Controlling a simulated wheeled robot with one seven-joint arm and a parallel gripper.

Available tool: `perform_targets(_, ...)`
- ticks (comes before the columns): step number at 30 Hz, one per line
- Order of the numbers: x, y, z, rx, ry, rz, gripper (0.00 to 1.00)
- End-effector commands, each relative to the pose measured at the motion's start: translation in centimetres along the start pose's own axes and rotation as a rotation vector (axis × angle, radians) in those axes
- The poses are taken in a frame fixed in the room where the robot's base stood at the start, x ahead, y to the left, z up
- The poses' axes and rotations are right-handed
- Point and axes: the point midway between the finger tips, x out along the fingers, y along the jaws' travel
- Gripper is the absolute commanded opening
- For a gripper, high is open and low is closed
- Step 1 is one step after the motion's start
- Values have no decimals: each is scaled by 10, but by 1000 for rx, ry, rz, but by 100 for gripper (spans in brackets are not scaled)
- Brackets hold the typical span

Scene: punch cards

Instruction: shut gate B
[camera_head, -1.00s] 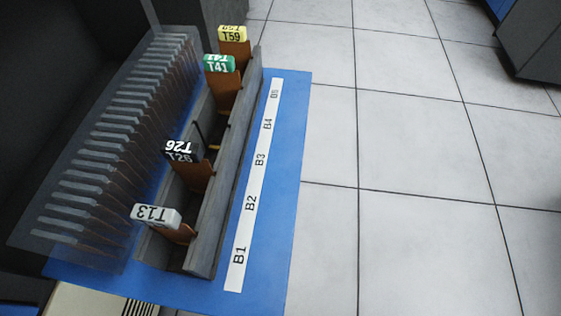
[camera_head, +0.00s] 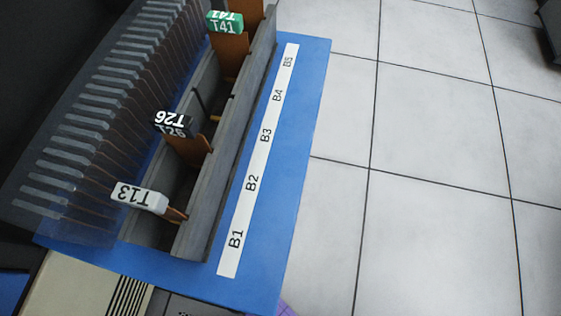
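A grey tray (camera_head: 228,145) stands on a blue surface beside a white label strip (camera_head: 259,157) reading B1 to B5. Brown cards with coloured tabs stand in the tray: white T13 (camera_head: 138,197), black T26 (camera_head: 173,124) and green T41 (camera_head: 225,22). Another brown card is cut off at the top edge. A see-through dark panel (camera_head: 95,115) with a row of grey slats lies along the tray's left side. No part is marked as gate B, and I cannot tell which piece it is. My gripper is not in view.
The blue surface (camera_head: 302,130) has a bare margin right of the strip. Pale floor tiles (camera_head: 430,150) are clear on the right. A dark cabinet corner (camera_head: 551,30) shows at the top right. A beige block (camera_head: 85,285) with black stripes is at the bottom left.

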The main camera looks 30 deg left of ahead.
Motion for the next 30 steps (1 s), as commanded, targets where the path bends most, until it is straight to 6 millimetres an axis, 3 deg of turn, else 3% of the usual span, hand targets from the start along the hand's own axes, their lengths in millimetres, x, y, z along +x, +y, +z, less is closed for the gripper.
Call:
perform_targets(11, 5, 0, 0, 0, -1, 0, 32)
perform_targets(16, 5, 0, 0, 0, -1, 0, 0)
perform_targets(30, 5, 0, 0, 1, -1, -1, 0)
